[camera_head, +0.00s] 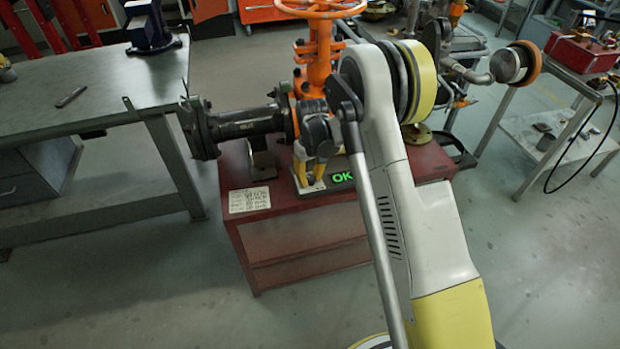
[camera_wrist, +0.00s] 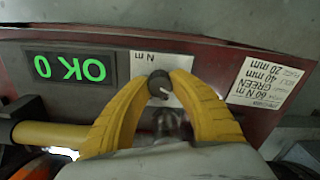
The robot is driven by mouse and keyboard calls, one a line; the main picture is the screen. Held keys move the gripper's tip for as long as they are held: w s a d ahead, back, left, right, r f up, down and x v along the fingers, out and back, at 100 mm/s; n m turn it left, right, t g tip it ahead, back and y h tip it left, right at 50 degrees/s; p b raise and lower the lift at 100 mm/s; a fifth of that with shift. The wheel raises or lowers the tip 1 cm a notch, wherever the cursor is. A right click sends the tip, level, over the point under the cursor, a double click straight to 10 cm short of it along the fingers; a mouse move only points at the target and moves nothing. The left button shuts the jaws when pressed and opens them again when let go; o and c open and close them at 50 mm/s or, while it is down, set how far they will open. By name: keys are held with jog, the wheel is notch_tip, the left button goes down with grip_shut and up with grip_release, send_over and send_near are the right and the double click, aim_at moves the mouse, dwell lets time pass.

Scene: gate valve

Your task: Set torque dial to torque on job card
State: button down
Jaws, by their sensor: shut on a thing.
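The torque dial is a small dark round knob (camera_wrist: 159,83) with a light pointer mark, in front of a white scale plate (camera_wrist: 152,66) lettered "N m". My gripper (camera_wrist: 159,90) has its two yellow fingers closed around the knob; the fingers hide much of the scale. In the head view my gripper (camera_head: 312,172) is at the red bench top by the display. The display (camera_wrist: 68,67) shows green "OK 0", upside down in the wrist view; it also shows in the head view (camera_head: 342,178). The job card (camera_wrist: 262,85) reads "60 N m", "GREEN", "40 mm", "20 mm"; it also shows in the head view (camera_head: 249,200).
An orange gate valve (camera_head: 318,60) with a dark flanged pipe (camera_head: 245,128) stands on the red bench (camera_head: 295,235), close behind my gripper. A grey workbench (camera_head: 95,85) is at the left. A trolley with a red box (camera_head: 580,53) is at the right.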

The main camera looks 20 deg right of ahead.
aim_at(311, 176)
dwell(0.4)
jog(key=c, duration=1.1)
grip_release()
notch_tip(311, 176, up, 12)
jog(key=shift+d, duration=0.15)
